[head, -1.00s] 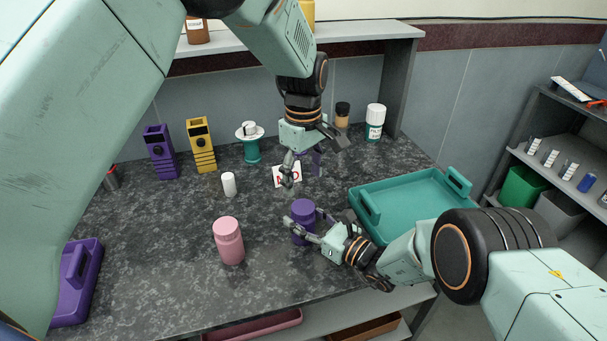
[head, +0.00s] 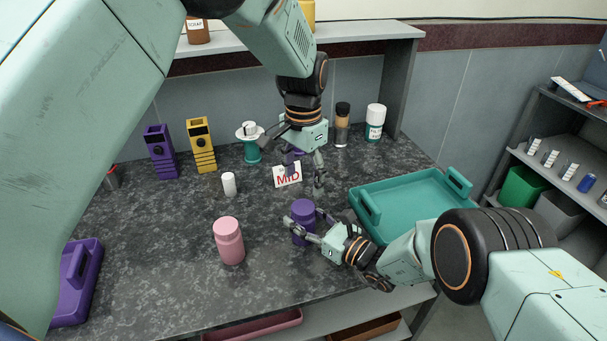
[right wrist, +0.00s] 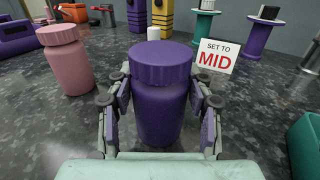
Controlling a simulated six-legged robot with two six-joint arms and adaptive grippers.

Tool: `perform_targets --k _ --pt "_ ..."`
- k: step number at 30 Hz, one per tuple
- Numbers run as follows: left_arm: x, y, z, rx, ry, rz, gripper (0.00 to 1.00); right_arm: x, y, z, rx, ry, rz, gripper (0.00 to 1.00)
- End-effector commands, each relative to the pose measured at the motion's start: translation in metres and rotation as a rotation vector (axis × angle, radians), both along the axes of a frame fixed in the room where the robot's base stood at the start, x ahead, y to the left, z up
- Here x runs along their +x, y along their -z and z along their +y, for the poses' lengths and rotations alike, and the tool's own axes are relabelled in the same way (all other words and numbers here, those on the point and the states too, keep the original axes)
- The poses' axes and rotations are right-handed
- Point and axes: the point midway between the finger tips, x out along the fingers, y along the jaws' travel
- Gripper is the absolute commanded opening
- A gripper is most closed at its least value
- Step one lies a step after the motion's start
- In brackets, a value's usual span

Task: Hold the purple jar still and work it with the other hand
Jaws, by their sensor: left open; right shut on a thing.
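The purple jar (head: 302,227) stands upright on the dark speckled worktop. It has a ridged purple lid, seated on top in the right wrist view (right wrist: 160,66). My right gripper (head: 307,226) is shut on the jar's body, with one finger on each side, also seen in the right wrist view (right wrist: 160,112). My left gripper (head: 305,178) is open and empty. It points down above and behind the jar, apart from the lid, in front of a card reading MID (head: 287,177). The right wrist view shows the card's text as "SET TO MID" (right wrist: 216,58).
A pink jar (head: 229,242) stands left of the purple jar. A teal tray (head: 410,182) lies to the right, behind my right arm. Purple (head: 160,152) and yellow (head: 201,146) holders, a teal spool stand (head: 251,149) and bottles line the back.

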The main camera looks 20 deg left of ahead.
Motion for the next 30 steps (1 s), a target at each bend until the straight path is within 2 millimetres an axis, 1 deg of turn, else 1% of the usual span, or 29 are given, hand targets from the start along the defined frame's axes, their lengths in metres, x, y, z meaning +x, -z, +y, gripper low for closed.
perform_targets --k 3,18,24,28,30 --pt "0.0 -0.0001 0.0001 0.0 0.187 0.0 0.68 0.0004 -0.0008 0.0001 0.001 0.0 -0.002 0.0" --pt "0.0001 -0.0001 0.0 0.0 0.98 -0.001 0.68 0.0004 -0.0008 0.0001 0.001 0.0 -0.002 0.0" --pt "0.0001 -0.0001 0.0 0.001 1.184 -0.002 0.68 0.0004 -0.0008 0.0001 0.001 0.0 -0.002 0.0" --pt "0.0 0.0006 0.0 0.001 1.241 -0.002 0.68 0.0004 -0.0008 0.0001 0.001 0.0 -0.002 0.0" --pt "-0.0002 0.004 0.0 0.0 1.252 0.0 0.68 0.0004 -0.0008 0.0001 0.001 0.0 -0.002 0.0"
